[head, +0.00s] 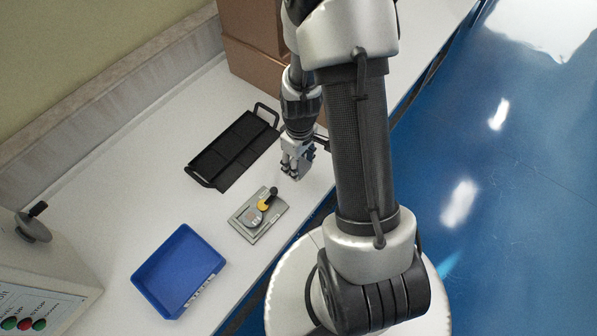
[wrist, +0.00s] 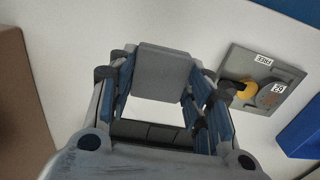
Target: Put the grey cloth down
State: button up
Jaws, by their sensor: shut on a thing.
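My gripper (head: 293,172) hangs over the white bench, between the black tray and the bench's front edge. In the wrist view my gripper (wrist: 160,90) has its blue-padded fingers on either side of the grey cloth (wrist: 165,73), which looks like a flat, folded square. The fingers are shut on it. In the head view the cloth is hard to make out against the fingers. I cannot tell how far it is above the bench.
A black compartmented tray (head: 235,150) lies beside my gripper. A grey plate (head: 244,231) with a yellow-and-black piece and a round disc lies nearer. A blue tray (head: 180,270) and a tester (head: 40,265) stand lower left. Brown boxes (head: 262,70) stand behind.

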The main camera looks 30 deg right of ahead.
jog(key=shift+f+b, duration=0.7)
jog(key=shift+f, duration=1.4)
jog(key=shift+f, duration=0.15)
jog(key=o, duration=1.1)
